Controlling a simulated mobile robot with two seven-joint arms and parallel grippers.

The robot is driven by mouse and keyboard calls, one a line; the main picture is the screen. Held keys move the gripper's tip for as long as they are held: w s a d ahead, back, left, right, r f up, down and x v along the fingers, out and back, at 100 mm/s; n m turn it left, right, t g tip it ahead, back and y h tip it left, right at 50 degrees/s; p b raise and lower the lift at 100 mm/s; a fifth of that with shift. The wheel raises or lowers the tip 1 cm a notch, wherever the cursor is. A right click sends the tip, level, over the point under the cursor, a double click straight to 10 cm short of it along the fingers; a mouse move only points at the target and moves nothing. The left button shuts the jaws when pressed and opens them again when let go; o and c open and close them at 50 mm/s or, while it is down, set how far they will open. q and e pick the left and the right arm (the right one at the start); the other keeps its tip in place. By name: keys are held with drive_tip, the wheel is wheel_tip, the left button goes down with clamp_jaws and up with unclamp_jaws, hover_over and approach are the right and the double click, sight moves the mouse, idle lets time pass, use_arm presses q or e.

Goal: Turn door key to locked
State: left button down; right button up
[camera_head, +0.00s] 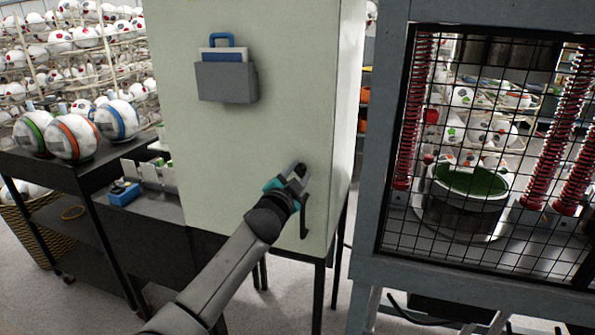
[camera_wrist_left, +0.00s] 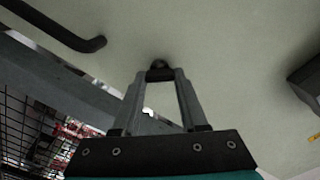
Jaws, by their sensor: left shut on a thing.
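The pale cabinet door (camera_head: 200,150) faces me. My left gripper (camera_head: 297,174) is at the door's right side, above the dark curved door handle (camera_head: 304,218). In the left wrist view, the gripper's fingertips (camera_wrist_left: 160,74) are shut on the small dark door key (camera_wrist_left: 160,63) against the pale surface. The fingers hide most of the key, so I cannot tell how far it is turned. The handle also shows at the top left of the wrist view (camera_wrist_left: 62,28), apart from the fingers. My right gripper is out of view.
A grey holder (camera_head: 227,84) with a blue-handled item is mounted on the door. A caged press (camera_head: 480,150) stands to the right. A dark cart (camera_head: 50,165) carrying balls stands to the left. A narrow gap separates cabinet and press.

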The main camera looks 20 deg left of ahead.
use_arm(q)
drive_tip(key=m, duration=0.4)
drive_tip(key=shift+m+p, duration=0.3)
drive_tip(key=shift+p, duration=0.1)
drive_tip(key=shift+f+m, duration=0.1)
drive_tip(key=shift+m, duration=1.8)
drive_tip(key=shift+c, duration=2.2)
unclamp_jaws()
drive_tip(key=shift+s, duration=0.1)
drive_tip(key=shift+s+p, duration=0.4)
drive_tip(key=shift+s, duration=0.1)
drive_tip(key=s, duration=1.4)
drive_tip(key=shift+a, duration=0.2)
